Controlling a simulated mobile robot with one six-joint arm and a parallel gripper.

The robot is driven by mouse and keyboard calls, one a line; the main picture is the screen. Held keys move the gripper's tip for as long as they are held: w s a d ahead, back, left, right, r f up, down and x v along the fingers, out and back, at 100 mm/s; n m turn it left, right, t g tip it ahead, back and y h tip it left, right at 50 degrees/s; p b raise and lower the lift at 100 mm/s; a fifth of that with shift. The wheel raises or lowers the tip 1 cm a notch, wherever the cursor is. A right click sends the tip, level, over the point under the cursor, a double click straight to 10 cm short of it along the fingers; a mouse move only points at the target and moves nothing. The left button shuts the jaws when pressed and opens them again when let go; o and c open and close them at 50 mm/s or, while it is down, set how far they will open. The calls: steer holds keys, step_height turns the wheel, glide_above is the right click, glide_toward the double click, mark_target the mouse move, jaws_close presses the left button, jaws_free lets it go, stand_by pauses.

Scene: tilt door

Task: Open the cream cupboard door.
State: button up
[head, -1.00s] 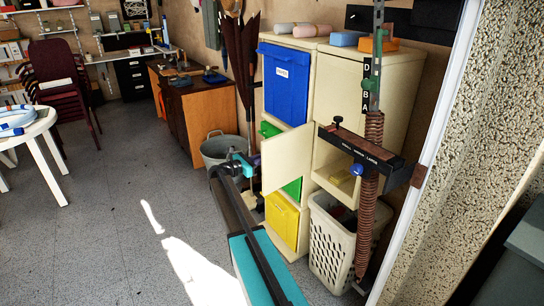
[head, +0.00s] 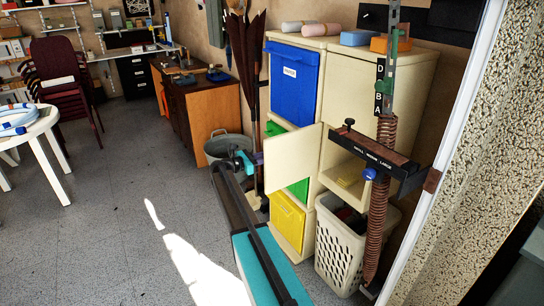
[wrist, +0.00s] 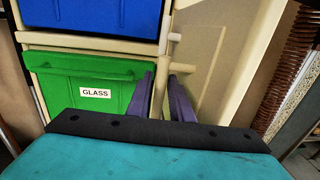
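The cream cupboard door (head: 293,162) stands swung wide open to the left of its compartment. In the head view it partly covers the green bin front (head: 299,190). In the wrist view the door panel (wrist: 215,50) fills the right side, with a slim cream upright handle (wrist: 163,65) along its left. My gripper (head: 256,158) is at the door's free edge. Its purple fingers (wrist: 162,95) lie on either side of the handle and appear closed on it. The handle is too small to make out in the head view.
A white laundry basket (head: 340,255) stands under the open compartment (head: 350,178). A spring-and-bar device (head: 380,160) stands in front of the cupboard at the right. A metal tub (head: 222,147) is behind my gripper.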

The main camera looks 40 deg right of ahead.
steer(key=shift+a, duration=0.1)
steer(key=w+a+b, duration=0.2)
steer(key=a, duration=1.1)
steer(key=shift+a, duration=0.2)
stand_by(0.4)
